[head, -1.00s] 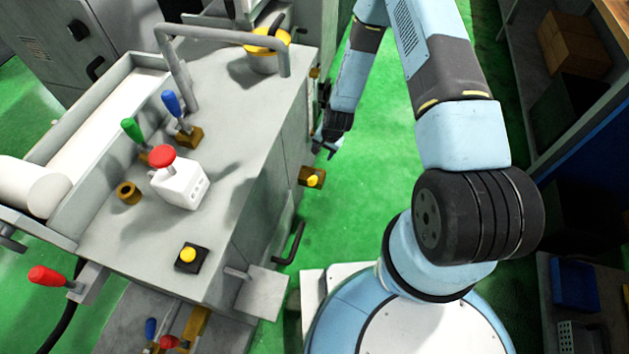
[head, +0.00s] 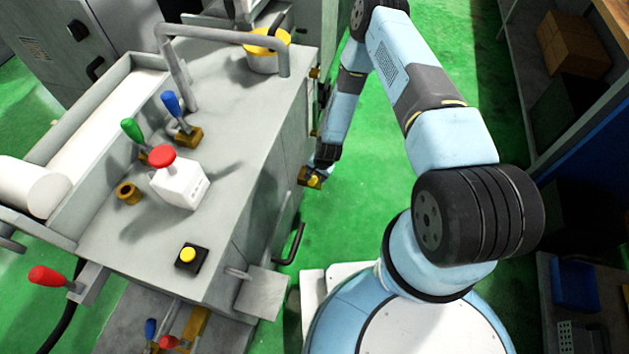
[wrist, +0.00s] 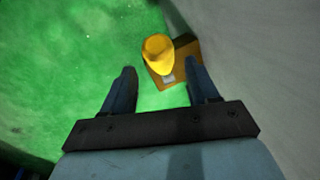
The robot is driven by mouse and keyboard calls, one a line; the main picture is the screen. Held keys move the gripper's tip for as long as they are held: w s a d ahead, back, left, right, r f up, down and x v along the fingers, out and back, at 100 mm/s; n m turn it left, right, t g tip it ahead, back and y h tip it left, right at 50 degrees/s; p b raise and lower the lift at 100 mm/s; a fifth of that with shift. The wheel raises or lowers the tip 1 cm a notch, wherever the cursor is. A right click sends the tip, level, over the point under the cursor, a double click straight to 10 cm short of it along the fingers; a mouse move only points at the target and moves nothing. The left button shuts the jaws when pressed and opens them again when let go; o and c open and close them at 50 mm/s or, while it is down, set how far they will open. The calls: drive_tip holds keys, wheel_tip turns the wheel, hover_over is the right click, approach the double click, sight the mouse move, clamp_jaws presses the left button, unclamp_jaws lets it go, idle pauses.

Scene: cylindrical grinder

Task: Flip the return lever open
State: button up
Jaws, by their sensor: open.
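A small lever with a yellow knob (head: 313,182) sits on a brass block (head: 303,174) on the side of the grey machine. In the wrist view the yellow knob (wrist: 158,52) stands just beyond my fingertips, between their lines. Part of its brass block (wrist: 158,79) shows behind it, beside the machine's wall. My gripper (wrist: 161,68) is open and empty, one finger to each side of the knob's line. I cannot tell whether the fingers touch the lever. In the head view my gripper (head: 314,172) is right at the brass block, and its fingers are hard to make out.
The machine's wall (wrist: 255,60) rises close to my right finger. A black handle (head: 291,243) and a grey plate (head: 262,292) stick out nearer me. Green floor (head: 385,165) is free to the right.

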sight(314, 178)
drive_tip(key=shift+x, duration=2.65)
drive_tip(key=shift+c, duration=0.4)
